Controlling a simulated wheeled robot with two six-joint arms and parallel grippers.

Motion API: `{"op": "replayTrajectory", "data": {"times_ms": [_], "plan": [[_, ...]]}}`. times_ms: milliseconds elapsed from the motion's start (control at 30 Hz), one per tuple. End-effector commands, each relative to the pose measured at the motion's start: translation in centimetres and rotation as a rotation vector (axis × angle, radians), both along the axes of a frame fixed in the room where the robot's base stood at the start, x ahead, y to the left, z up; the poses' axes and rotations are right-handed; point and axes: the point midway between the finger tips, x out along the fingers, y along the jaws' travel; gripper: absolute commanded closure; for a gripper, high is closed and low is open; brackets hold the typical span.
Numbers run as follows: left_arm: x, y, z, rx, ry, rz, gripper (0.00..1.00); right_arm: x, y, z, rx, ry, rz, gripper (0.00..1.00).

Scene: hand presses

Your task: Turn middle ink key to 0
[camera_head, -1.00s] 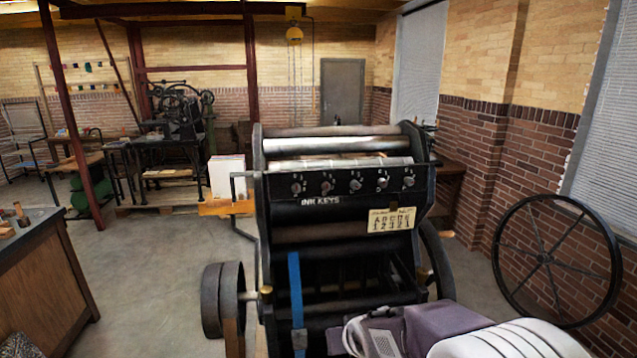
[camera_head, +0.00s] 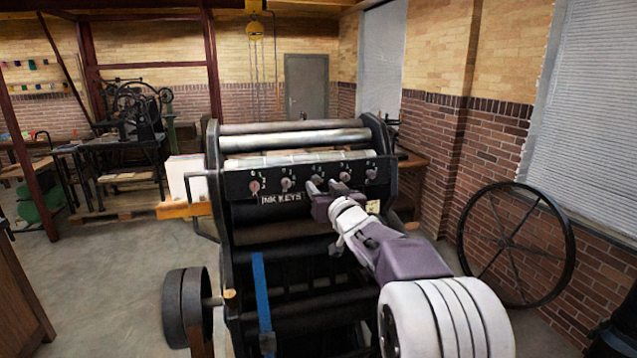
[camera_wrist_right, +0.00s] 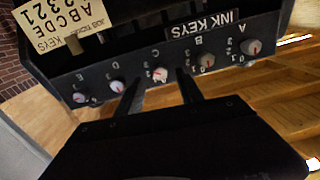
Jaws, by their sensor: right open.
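The black ink key panel (camera_head: 225,188) carries a row of several round knobs. In the right wrist view the picture is upside down, and the knobs are lettered A to E. The middle ink key (camera_wrist_right: 160,75), lettered C, shows a pale face with a red mark; its exact setting is too small to read. My right gripper (camera_head: 323,186) is in front of the panel's middle. In the wrist view its open fingers (camera_wrist_right: 158,88) stand either side of the middle key, with no clear contact. In the head view the gripper largely hides that key. My left gripper is out of view.
Neighbouring keys B (camera_wrist_right: 207,60) and D (camera_wrist_right: 117,86) sit close outside the fingers. A job ticket card (camera_wrist_right: 65,22) hangs on the press. The press rollers (camera_head: 300,139) lie above the panel. A large spoked wheel (camera_head: 513,192) leans by the brick wall.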

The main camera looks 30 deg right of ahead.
Motion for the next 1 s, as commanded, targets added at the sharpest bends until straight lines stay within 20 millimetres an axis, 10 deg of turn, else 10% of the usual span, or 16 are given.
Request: {"op": "replayTrajectory", "data": {"times_ms": [500,667,1000], "plan": [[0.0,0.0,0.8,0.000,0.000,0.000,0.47,3.4,-0.7,-0.1,0.000,0.001,0.000,0.56],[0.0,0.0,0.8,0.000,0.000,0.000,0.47,3.3,-0.7,-0.1,0.000,0.001,0.000,1.00],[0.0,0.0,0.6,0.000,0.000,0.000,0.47,3.3,-0.7,-0.1,-0.031,0.008,0.000,1.00]]}}
